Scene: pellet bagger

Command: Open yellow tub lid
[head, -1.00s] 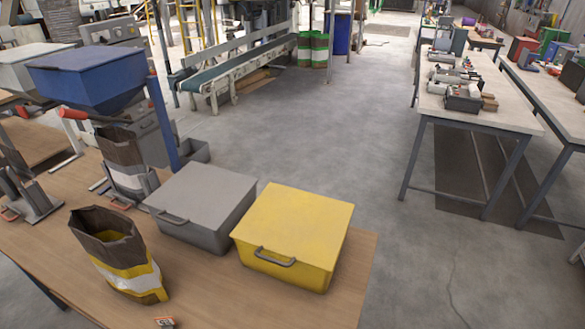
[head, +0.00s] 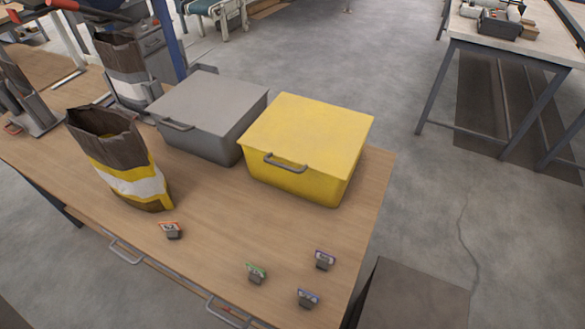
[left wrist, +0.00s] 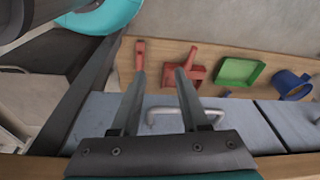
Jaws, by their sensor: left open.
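The yellow tub (head: 300,182) stands on the wooden table near its right end, in the head view. Its flat yellow lid (head: 310,132) lies closed on top. A grey handle (head: 286,163) sits at the lid's front edge. Neither gripper shows in the head view. In the left wrist view my left gripper (left wrist: 157,85) is open and empty, its two fingers apart. Beyond the fingers is a grey-blue surface with a light bar handle (left wrist: 180,118), not the yellow tub. My right gripper is in no frame.
A closed grey tub (head: 205,115) stands left of the yellow one. An open paper bag (head: 125,165) stands at the table's left front. Several small label clips, one an orange-marked clip (head: 171,231), are at the front.

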